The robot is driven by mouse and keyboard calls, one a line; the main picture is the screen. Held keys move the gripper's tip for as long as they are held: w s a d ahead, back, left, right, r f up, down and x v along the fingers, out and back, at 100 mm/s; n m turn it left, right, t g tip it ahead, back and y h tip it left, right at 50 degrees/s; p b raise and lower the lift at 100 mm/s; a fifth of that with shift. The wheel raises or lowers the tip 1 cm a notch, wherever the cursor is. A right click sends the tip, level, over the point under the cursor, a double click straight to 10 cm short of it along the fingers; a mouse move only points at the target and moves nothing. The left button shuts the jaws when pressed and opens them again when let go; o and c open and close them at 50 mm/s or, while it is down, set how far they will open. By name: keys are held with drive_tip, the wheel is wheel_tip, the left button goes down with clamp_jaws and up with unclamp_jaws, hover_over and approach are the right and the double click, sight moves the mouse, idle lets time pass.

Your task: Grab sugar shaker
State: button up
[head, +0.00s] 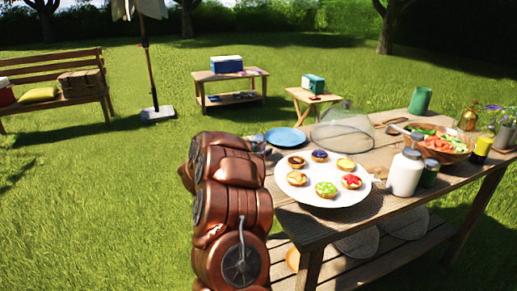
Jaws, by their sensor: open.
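A white, rounded container with a grey cap (405,173) stands upright near the right front of the wooden table (300,222). It looks most like the sugar shaker, but I cannot read any label. A small dark green jar with a light lid (430,173) stands close at its right. My copper-coloured arm rises at the table's left end, well left of the white container. My gripper cannot be made out; the arm links hide that area. A small greyish item (258,143) shows partly behind the arm, too unclear to name.
A white plate of tarts (322,199) lies between my arm and the white container. Behind it are a blue plate (286,138) and a mesh dome (342,132).

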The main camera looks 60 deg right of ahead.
drive_tip(key=c, duration=1.4)
